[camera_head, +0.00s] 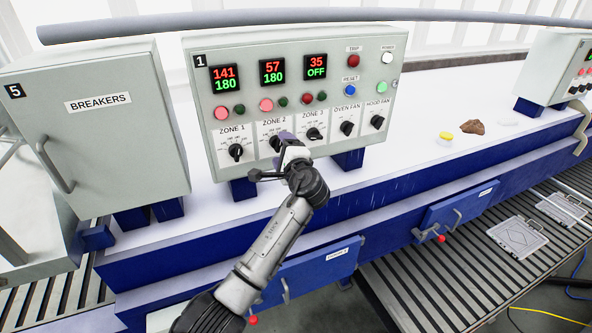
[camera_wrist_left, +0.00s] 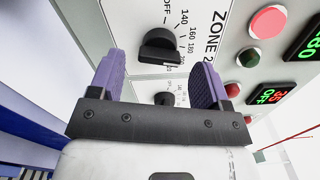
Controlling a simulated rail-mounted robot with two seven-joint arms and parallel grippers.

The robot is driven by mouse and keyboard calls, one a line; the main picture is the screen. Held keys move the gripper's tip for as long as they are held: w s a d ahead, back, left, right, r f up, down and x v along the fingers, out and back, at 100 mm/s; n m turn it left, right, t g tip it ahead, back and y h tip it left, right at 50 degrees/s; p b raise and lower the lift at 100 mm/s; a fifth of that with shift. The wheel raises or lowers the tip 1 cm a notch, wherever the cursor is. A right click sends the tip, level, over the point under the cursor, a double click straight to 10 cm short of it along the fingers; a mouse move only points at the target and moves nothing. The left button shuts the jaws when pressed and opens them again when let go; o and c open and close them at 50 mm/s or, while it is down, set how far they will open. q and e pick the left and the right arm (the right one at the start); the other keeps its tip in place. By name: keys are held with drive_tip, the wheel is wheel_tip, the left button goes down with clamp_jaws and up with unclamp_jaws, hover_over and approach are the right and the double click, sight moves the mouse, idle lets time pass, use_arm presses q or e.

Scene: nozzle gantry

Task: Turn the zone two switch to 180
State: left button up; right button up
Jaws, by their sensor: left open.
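The zone two switch is a black rotary knob (camera_head: 275,143) on the grey control panel (camera_head: 204,85), partly hidden by my gripper in the head view. In the left wrist view the knob (camera_wrist_left: 158,46) sits beside its OFF, 140, 160, 180 scale, just beyond the fingertips. Its exact pointer setting is hard to read. The zone two display (camera_head: 271,72) shows red 57 above green 180. My left gripper (camera_head: 287,140) is close in front of the panel. In the left wrist view its purple fingers (camera_wrist_left: 158,75) are open and apart, with nothing held between them.
The zone one knob (camera_head: 236,152) is left of the gripper; the zone three knob (camera_head: 315,134), oven fan knob (camera_head: 347,128) and hood fan knob (camera_head: 377,122) are to its right. A breakers box (camera_head: 110,140) stands at left. A brown lump (camera_head: 473,128) lies on the white surface.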

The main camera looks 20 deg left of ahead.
use_arm(q)
drive_tip(key=b+v, duration=0.3)
drive_tip(key=v, duration=0.8)
drive_tip(key=shift+s+d+b, duration=0.2)
drive_tip(key=shift+s+b, duration=0.1)
